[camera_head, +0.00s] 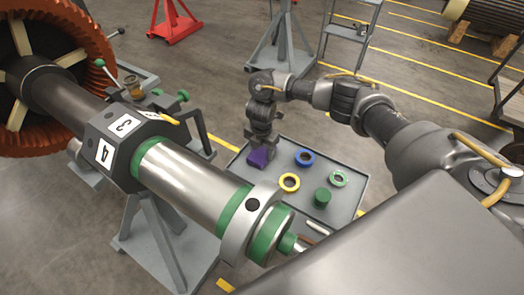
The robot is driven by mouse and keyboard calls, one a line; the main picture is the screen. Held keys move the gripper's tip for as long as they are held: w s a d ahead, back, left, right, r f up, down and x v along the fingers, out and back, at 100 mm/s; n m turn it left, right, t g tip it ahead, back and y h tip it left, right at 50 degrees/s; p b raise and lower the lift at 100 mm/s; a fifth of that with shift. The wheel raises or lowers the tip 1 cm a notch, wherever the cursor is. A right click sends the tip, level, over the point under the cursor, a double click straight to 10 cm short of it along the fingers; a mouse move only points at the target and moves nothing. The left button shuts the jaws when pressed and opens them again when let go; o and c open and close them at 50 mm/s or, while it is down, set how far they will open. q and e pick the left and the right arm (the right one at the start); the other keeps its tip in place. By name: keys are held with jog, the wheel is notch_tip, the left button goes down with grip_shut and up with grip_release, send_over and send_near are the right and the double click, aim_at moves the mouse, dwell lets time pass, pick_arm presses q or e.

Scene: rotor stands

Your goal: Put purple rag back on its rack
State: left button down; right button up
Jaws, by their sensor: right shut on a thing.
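The purple rag (257,159) is a small folded cloth at the left side of the grey tray top. My right gripper (260,145) is directly above it, pointing down, and is shut on the rag. The rag looks at or just above the tray surface; I cannot tell whether it touches. The fingertips are small and partly hidden. I cannot make out a rag rack for certain. My left gripper is not in view.
A large rotor shaft (185,178) on a stand fills the left. A red stand (174,22) stands behind.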

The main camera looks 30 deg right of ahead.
aim_at(262, 151)
jog(key=shift+f, duration=0.15)
jog(key=shift+f, duration=0.15)
jog(key=o, duration=0.9)
jog(key=shift+o, duration=0.2)
notch_tip(262, 151, up, 12)
jog(key=p, duration=0.2)
jog(key=shift+r, duration=0.2)
